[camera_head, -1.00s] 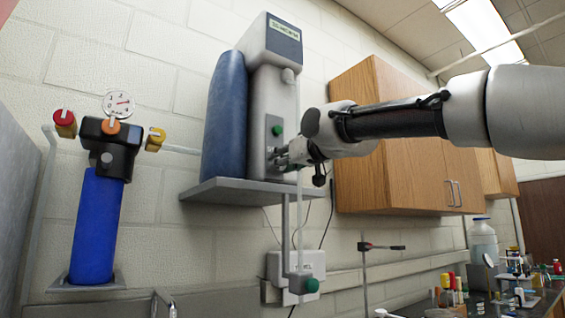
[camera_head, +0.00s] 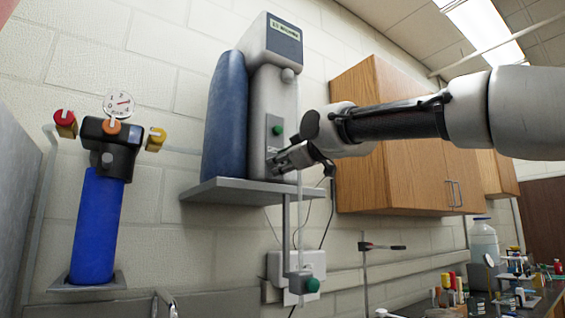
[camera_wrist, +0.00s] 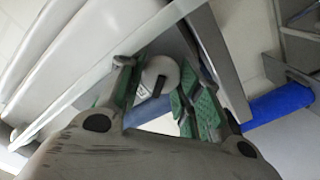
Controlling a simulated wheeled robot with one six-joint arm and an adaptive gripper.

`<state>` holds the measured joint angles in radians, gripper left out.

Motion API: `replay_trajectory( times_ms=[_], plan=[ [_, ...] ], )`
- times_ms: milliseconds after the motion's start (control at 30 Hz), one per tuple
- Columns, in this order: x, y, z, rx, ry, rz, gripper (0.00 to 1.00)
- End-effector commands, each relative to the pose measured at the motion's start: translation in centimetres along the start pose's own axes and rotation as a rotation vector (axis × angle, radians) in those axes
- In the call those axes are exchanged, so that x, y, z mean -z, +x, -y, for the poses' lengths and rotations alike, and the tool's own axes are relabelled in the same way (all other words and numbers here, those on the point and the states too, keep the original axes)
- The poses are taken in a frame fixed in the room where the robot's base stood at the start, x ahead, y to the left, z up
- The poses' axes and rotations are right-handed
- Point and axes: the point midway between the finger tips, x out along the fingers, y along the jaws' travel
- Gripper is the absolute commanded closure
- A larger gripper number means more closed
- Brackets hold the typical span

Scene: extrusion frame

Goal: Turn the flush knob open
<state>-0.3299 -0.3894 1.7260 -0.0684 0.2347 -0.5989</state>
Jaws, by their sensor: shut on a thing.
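A round pale-grey knob (camera_wrist: 158,76) with a dark slot sits between my gripper's green-padded fingers in the wrist view. I take it to be the flush knob. My gripper (camera_head: 274,164) is shut on it at the lower front panel of the white and grey purifier unit (camera_head: 271,95). In the head view the fingers hide most of the knob.
The unit stands on a grey wall shelf (camera_head: 240,188) beside a dark-blue cylinder (camera_head: 225,115). A thin clear tube (camera_head: 299,215) hangs close to my gripper. Wooden cabinets (camera_head: 370,95) are behind my arm. A blue filter (camera_head: 96,228) with red and yellow knobs is at left.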

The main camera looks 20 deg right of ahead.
Motion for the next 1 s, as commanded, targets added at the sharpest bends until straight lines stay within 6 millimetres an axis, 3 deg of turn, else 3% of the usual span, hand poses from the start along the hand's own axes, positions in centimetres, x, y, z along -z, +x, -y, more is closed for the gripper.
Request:
replay_trajectory(
  times_ms=[600,1000],
  plan=[
    [-0.09,0.01,0.25,0.0,-0.575,0.0,0.89],
    [-0.18,0.02,0.34,0.001,-0.837,0.0,0.89]
  ],
)
